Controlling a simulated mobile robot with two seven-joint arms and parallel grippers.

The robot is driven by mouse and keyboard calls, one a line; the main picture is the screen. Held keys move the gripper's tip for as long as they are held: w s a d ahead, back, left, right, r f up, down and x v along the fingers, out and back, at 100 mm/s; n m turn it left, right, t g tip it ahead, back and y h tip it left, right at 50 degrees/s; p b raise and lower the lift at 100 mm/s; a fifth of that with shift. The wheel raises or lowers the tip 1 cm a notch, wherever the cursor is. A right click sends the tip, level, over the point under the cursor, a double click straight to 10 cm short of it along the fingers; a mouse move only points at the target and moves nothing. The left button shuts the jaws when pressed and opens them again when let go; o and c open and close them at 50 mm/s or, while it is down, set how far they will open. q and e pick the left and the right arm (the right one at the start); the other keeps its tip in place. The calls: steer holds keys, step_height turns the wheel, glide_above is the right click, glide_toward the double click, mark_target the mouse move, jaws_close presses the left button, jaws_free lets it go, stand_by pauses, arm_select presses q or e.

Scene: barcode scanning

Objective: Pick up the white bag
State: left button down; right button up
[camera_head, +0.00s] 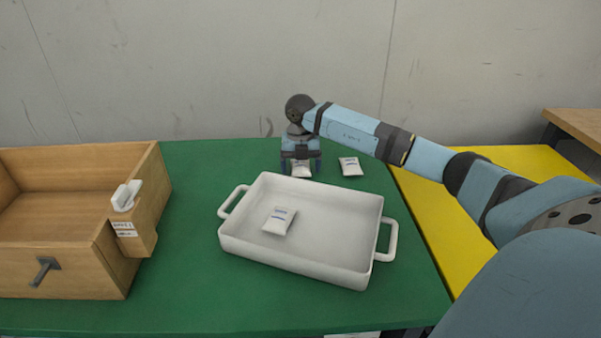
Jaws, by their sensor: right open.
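One white bag (301,170) lies on the green table behind the white tray. My right gripper (301,167) is directly over it, pointing down, open, with a finger on each side of the bag. The gripper hides the bag's back part. A second white bag (350,166) lies on the table just right of the gripper. A third white bag (279,220) lies inside the white tray (340,262), toward its left side. My left gripper is not in view.
A wooden box (60,272) with a white device (125,196) on its right edge stands at the left. The tray's handles stick out at both sides. A yellow surface (432,235) adjoins the green table (190,295) at the right. A grey wall is behind.

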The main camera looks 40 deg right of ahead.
steer(key=c, duration=1)
